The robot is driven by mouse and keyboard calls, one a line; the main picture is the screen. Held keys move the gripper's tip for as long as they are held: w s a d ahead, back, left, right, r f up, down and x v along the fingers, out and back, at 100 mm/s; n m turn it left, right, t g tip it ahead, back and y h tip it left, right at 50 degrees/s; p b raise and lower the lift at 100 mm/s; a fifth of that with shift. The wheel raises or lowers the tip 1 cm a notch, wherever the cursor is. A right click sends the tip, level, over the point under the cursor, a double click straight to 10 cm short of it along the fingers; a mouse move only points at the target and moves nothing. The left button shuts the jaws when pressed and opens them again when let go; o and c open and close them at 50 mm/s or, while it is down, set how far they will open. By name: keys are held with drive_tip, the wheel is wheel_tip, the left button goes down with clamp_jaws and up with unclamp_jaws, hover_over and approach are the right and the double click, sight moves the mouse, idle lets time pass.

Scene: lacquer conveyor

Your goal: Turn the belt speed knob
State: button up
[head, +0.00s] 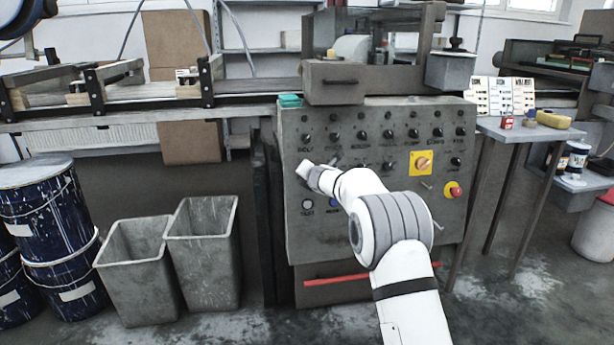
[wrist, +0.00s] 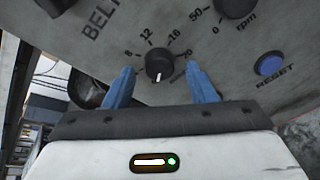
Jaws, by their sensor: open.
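In the wrist view the belt speed knob (wrist: 159,66) is a round black knob with a white pointer line. It sits on a grey panel, under a printed scale with 8, 12 and 16 and beside the letters "BELT". My gripper (wrist: 160,84) is open, with one blue finger on each side of the knob. I cannot tell whether the fingers touch it. In the head view my white arm reaches to the left part of the control panel (head: 400,220), and the wrist (head: 308,172) hides the knob there.
A blue RESET button (wrist: 270,64) and an rpm knob (wrist: 236,6) are near the fingers. The panel also has a yellow-plated switch (head: 422,163) and a red stop button (head: 454,190). Grey bins (head: 205,250) stand left; a side table (head: 540,132) stands right.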

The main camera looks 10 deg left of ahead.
drive_tip(key=shift+r, duration=0.1)
drive_tip(key=b+v, duration=0.3)
drive_tip(key=v, duration=0.4)
drive_tip(key=shift+s+d, duration=0.15)
drive_tip(key=shift+s, duration=0.15)
drive_tip(key=shift+r, duration=0.1)
